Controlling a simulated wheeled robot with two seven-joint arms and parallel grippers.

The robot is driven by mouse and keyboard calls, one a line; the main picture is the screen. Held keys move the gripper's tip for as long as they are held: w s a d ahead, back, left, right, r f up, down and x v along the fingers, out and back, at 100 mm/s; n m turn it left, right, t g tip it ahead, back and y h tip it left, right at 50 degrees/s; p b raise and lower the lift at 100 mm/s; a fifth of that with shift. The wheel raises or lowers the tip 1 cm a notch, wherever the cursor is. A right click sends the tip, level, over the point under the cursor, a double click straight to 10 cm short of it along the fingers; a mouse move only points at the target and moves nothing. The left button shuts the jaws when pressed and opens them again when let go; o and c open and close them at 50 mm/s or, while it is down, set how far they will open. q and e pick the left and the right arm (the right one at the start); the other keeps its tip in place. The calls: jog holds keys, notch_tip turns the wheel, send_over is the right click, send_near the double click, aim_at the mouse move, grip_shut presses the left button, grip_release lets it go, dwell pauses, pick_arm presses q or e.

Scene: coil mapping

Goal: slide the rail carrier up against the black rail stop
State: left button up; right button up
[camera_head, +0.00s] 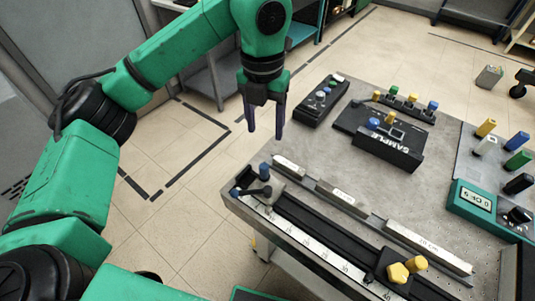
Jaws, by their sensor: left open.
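A long dark rail (318,228) with a white scale along its front side runs from the left corner of the table toward the lower right. A small grey block with a blue knob and a black lever, seemingly the rail carrier (272,186), sits at the rail's far left end. A black block with yellow knobs, seemingly the black rail stop (385,266), sits on the rail toward the lower right. A long stretch of bare rail separates them. My left gripper (265,134) is open and empty, fingers down, in the air beyond the carrier. My right gripper is out of view.
Grey labelled bars (342,194) lie along the rail's back side. Behind are a black control box (321,100), a black SAMPLE fixture (385,138) and a green meter (476,203) with coloured plugs nearby. The grey tabletop (420,190) between them is clear.

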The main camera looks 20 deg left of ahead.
pick_arm(q)
jog(key=p, duration=0.1)
send_over(264, 166)
jog(key=f, duration=0.5)
jog(key=shift+s+f, duration=0.2)
jog(key=shift+f, duration=0.15)
jog(key=f, duration=0.3)
jog(key=f+p, duration=0.1)
jog(key=f, duration=0.3)
jog(key=shift+w+f+p, duration=0.2)
jog(key=shift+f+p, duration=0.05)
jog(key=shift+p, duration=0.05)
jog(key=shift+f, duration=0.45)
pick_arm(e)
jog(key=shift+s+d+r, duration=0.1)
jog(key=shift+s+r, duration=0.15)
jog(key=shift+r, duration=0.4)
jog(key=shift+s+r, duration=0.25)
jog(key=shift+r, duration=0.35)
pick_arm(q)
jog(key=shift+c, duration=0.3)
grip_shut()
